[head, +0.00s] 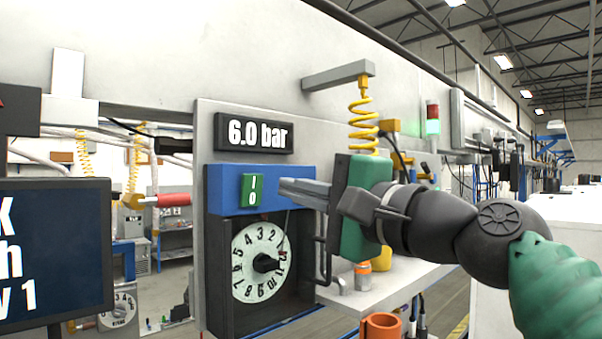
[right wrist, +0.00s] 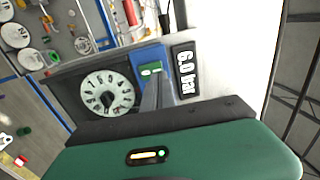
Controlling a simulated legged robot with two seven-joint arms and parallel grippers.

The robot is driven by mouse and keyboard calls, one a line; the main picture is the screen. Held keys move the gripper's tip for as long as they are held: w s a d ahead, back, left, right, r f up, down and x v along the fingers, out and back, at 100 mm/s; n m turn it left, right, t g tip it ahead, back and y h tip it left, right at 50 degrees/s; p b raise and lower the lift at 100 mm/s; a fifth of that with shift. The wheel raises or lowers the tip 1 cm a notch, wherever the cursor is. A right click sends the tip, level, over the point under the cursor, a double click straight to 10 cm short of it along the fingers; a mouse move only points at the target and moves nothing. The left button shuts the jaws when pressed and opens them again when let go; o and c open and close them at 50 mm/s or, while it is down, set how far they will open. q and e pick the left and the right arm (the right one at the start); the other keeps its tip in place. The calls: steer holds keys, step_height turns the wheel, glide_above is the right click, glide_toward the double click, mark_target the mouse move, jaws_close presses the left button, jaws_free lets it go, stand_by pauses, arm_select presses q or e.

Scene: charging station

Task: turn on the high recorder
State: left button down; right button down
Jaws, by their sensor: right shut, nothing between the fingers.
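The recorder is a dark box with a blue top panel (head: 222,190) and a round white numbered dial (head: 258,262) with a black knob. A green rocker switch (head: 253,190) marked I and O sits on the blue panel. In the right wrist view the switch (right wrist: 151,69) and the dial (right wrist: 107,92) also show. My right gripper (head: 284,188) is shut and empty, its fingertips just right of the switch in the head view. I cannot tell whether they touch it. My left gripper is not in view.
A "6.0 bar" sign (head: 254,133) is above the recorder. A dark screen (head: 50,255) stands at the left. A yellow coiled hose (head: 362,115) hangs behind my right gripper. A white shelf (head: 385,285) with small items and an orange cup (head: 381,328) are below it.

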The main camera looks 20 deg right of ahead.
mark_target(246, 174)
steer(key=p+x, duration=0.1)
steer(key=x, duration=0.2)
steer(key=p+x, duration=0.1)
steer(key=x, duration=0.2)
steer(key=p+x, duration=0.2)
steer(key=x, duration=0.1)
steer(key=shift+w+d, duration=0.2)
steer(key=shift+w, duration=0.05)
steer(key=shift+w+a, duration=0.2)
steer(key=shift+w, duration=0.05)
steer(key=shift+s, duration=0.1)
steer(key=shift+w+r, duration=0.2)
steer(key=shift+w, duration=0.1)
steer(key=shift+s+a, duration=0.1)
